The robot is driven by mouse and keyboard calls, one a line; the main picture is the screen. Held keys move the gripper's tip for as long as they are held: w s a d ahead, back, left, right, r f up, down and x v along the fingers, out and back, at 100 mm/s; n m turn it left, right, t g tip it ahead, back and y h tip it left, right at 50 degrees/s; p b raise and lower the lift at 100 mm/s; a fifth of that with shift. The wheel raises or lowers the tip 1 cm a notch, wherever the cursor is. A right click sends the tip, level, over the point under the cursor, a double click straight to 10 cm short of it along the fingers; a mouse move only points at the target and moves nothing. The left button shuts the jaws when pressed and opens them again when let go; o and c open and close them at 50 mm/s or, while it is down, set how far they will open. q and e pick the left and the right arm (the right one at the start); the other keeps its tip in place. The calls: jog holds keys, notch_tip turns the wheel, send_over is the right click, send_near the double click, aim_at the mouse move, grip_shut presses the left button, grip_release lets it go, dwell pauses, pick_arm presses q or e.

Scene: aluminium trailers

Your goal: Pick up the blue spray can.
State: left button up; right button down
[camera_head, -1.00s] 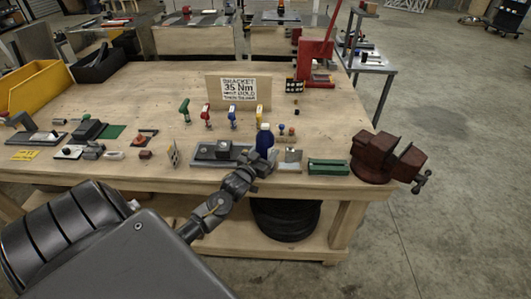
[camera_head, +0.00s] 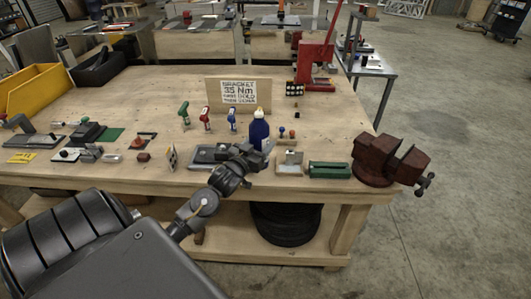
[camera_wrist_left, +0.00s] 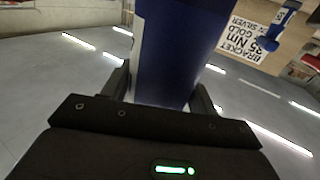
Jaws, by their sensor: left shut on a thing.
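The blue spray can (camera_head: 259,131) with a pale top stands roughly upright at the front middle of the workbench area. My left gripper (camera_head: 256,152) is shut on it, reaching in from the front left. The gripper and wrist hide the can's lower part, so I cannot tell its clearance from the bench in the head view. In the left wrist view the can (camera_wrist_left: 175,50) fills the space between the two fingers (camera_wrist_left: 160,88). My right gripper is not in view.
The wooden workbench (camera_head: 300,115) holds a bracket sign (camera_head: 239,92) behind the can. Several coloured-handled tools stand left of it, including a blue one (camera_head: 232,116). A green block (camera_head: 330,169) and a dark red vise (camera_head: 385,160) are to the right.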

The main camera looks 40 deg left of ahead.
pick_arm(q)
jog(key=s+r+b, duration=0.2)
jog(key=s+r, duration=0.5)
jog(key=s, duration=0.4)
jog(key=w+d+f+m+h, duration=0.1)
jog(key=d, duration=1)
jog(key=w+d+f+m+h, duration=0.1)
jog(key=d+f+h, duration=0.1)
jog(key=d, duration=1)
jog(key=shift+w+d, duration=0.25)
jog(key=shift+w, duration=0.05)
